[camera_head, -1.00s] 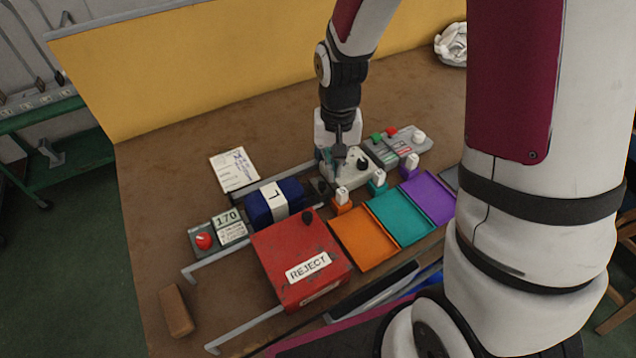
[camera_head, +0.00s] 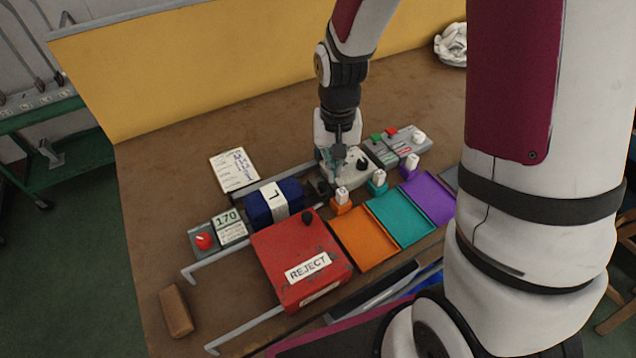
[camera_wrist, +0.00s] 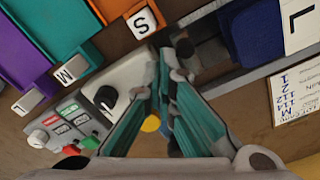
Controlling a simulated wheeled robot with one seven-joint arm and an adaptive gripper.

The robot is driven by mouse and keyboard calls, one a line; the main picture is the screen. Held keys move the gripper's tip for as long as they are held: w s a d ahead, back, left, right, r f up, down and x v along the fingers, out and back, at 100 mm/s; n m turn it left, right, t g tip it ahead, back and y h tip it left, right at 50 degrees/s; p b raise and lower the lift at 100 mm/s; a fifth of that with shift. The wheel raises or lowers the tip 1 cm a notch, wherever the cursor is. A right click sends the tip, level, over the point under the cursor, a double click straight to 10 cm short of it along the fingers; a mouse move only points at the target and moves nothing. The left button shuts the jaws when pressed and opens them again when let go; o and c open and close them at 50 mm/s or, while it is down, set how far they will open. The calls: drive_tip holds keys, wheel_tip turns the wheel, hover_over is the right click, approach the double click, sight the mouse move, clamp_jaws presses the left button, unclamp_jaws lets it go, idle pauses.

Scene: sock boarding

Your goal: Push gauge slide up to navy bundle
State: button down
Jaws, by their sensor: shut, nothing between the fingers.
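The navy bundle (camera_head: 262,208), with a white band marked L, lies in the gauge channel left of my gripper. It also shows at the top right of the wrist view (camera_wrist: 249,38). What looks like the gauge slide is a small dark block (camera_head: 320,187) between the bundle and my gripper. In the wrist view this dark part (camera_wrist: 208,28) sits beside the bundle's end; whether they touch is unclear. My gripper (camera_head: 340,158) is shut and empty, pointing down just right of the slide. Its fingertips (camera_wrist: 170,68) appear close to the slide, contact not clear.
A red REJECT box (camera_head: 290,250) stands in front of the bundle. Orange (camera_head: 365,240), teal (camera_head: 402,217) and purple (camera_head: 432,197) trays lie to the right. A control box with knob and buttons (camera_head: 395,146) stands behind them.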

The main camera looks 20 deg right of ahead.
sight(339, 183)
drive_tip(key=shift+f, duration=0.15)
drive_tip(key=shift+f+b, duration=0.9)
drive_tip(key=shift+f, duration=0.45)
drive_tip(key=shift+s+f, duration=0.15)
drive_tip(key=shift+f, duration=0.05)
drive_tip(key=shift+s+f, duration=0.1)
drive_tip(key=shift+f, duration=0.05)
drive_tip(key=shift+d, duration=0.15)
idle(0.3)
drive_tip(key=shift+d, duration=0.4)
drive_tip(key=shift+w+d+r+p, duration=0.2)
drive_tip(key=shift+r+p, duration=0.15)
drive_tip(key=shift+r, duration=0.15)
drive_tip(key=shift+w+d+r+p, duration=0.1)
drive_tip(key=shift+w+r+p, duration=0.1)
drive_tip(key=shift+r+p, duration=0.25)
drive_tip(key=shift+a+r+p, duration=0.15)
drive_tip(key=shift+r+p, duration=0.7)
drive_tip(key=shift+r, duration=0.5)
drive_tip(key=shift+a+r+p, duration=0.1)
drive_tip(key=shift+r+p, duration=0.7)
drive_tip(key=shift+r, duration=0.55)
